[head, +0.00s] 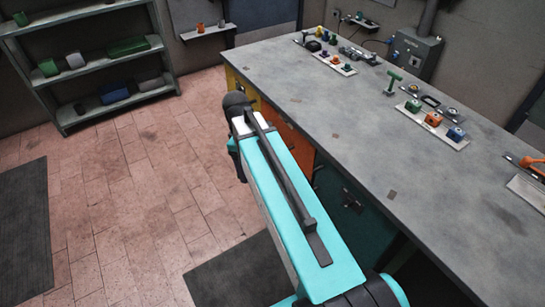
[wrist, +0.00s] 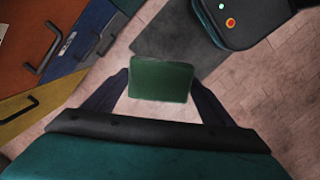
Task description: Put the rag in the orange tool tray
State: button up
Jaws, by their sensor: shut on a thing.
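In the wrist view my gripper (wrist: 160,80) is shut on a flat green rectangular piece, which I take to be the rag (wrist: 160,77). It sits between the two dark fingers, with floor visible beyond it. I cannot make out a separate orange tool tray; an orange front (head: 286,132) shows in the side of the workbench, partly behind my arm. All the fronts I see look closed.
The grey workbench (head: 330,90) carries switches and coloured knobs along its far side; its near top is mostly clear. A yellow front (wrist: 28,112) and a blue front (wrist: 75,45) with handles show beside my gripper. A shelf (head: 90,62) stands at the left. Floor between is free.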

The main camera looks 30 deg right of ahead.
jog(key=shift+w+a+f+m+y, duration=0.15)
jog(key=shift+a+f+m, duration=0.1)
jog(key=shift+a+m, duration=0.95)
jog(key=shift+w+a+f+m+y, duration=0.1)
jog(key=shift+a+f+m+y, duration=0.15)
jog(key=shift+a+m, duration=0.95)
jog(key=shift+w+a+f+m+y, duration=0.1)
jog(key=shift+a+f+m, duration=0.3)
jog(key=shift+m, duration=1.5)
jog(key=shift+s+a+r, duration=0.1)
jog(key=shift+s, duration=0.1)
